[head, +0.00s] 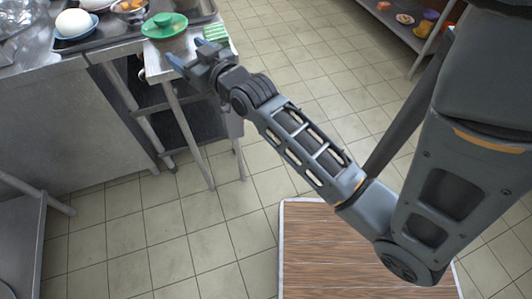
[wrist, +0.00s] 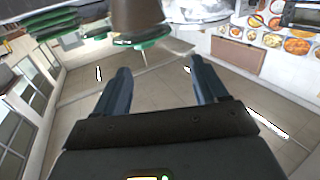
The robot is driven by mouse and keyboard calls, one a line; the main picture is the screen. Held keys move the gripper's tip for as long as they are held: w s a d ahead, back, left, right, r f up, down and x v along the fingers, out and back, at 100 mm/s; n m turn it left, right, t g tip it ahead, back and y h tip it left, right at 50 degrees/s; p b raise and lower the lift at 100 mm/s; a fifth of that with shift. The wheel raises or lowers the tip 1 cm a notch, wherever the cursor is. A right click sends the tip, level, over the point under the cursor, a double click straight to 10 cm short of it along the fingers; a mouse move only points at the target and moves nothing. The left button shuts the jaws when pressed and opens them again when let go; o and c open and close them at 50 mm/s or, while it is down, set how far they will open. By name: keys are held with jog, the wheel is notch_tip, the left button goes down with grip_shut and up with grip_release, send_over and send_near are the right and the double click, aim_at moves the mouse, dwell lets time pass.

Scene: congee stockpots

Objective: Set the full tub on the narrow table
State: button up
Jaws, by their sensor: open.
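A tub with a green lid (head: 164,25) stands on the narrow table (head: 182,66), near its left side. In the wrist view, which looks upside down, a tub with a brown body (wrist: 137,14) and green lid shows just beyond the fingers, near the top edge and partly cut off. My gripper (head: 187,54) is open and empty at the near edge of the narrow table, close to the tub and apart from it. Both fingers (wrist: 159,66) show spread in the wrist view. In the head view, the tub's body is mostly hidden beneath its lid.
A stack of green lids (head: 216,32) lies right of the tub; green lids also show in the wrist view (wrist: 60,26). A steel counter (head: 70,62) with a tray, bowls and a white egg-like item adjoins on the left. The tiled floor in front is open.

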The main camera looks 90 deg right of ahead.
jog(key=s+a+f+n+t+y, duration=0.15)
jog(key=s+a+n+y, duration=0.35)
jog(key=a, duration=0.8)
jog(key=s+a+f+n+t+y, duration=0.15)
jog(key=s+a+y, duration=0.4)
jog(key=a, duration=0.75)
jog(key=s+a+r+n+g+y, duration=0.1)
jog(key=s+a+r, duration=0.1)
jog(key=s+a, duration=0.3)
jog(key=s, duration=0.3)
jog(key=shift+s+a+r+n+g, duration=0.2)
jog(key=shift+s+r+n+g, duration=0.1)
jog(key=shift+n, duration=0.05)
